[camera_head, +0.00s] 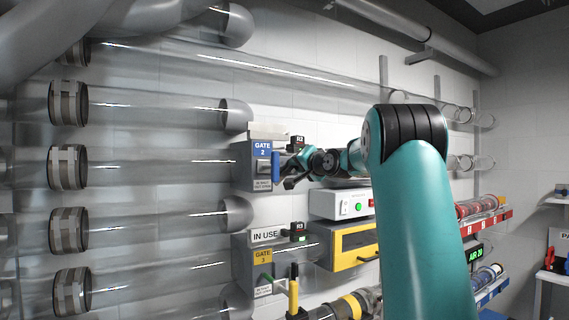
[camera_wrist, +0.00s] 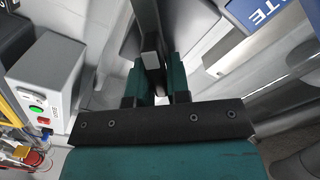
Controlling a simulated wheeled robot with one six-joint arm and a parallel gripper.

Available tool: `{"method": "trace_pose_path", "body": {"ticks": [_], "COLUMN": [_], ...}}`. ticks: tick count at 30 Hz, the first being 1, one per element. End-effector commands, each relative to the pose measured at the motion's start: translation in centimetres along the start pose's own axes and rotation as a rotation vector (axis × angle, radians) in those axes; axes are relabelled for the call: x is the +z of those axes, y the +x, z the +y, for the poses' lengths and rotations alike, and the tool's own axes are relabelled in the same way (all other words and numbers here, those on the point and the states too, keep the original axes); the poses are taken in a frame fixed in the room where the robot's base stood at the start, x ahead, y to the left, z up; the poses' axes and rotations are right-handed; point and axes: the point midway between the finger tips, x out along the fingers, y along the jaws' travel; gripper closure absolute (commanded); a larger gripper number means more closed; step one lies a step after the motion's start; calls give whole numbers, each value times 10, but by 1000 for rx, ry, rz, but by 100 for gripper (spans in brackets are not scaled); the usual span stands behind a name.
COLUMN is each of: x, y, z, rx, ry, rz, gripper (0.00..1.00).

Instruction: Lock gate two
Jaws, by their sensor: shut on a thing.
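The gate 2 box (camera_head: 262,178) is a grey housing on the tube wall with a blue GATE 2 plate and a small sign. Its blue handle (camera_head: 275,167) stands upright on the right side. The blue plate (camera_wrist: 250,10) shows upside down at the top right of the wrist view. My gripper (camera_head: 290,170) is just right of the handle. In the wrist view my gripper (camera_wrist: 154,85) is shut on a dark grey bar (camera_wrist: 146,22) with a pale end. I cannot tell what the bar belongs to. A small R2 unit with a red light (camera_head: 298,142) sits above my gripper.
Below is the gate 3 box (camera_head: 242,265) with an IN USE sign and a green handle. A white control box (camera_head: 342,205) and a yellow cabinet (camera_head: 350,245) stand right of the gates. Clear tubes run left. A red rack (camera_head: 485,220) holds carriers at right.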

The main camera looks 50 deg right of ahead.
Motion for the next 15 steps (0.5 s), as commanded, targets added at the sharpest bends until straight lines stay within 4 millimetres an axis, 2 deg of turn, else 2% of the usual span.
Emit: {"method": "trace_pose_path", "body": {"ticks": [15], "x": [1], "y": [0], "z": [5], "rx": [1], "ry": [473], "rz": [0], "gripper": [100]}}
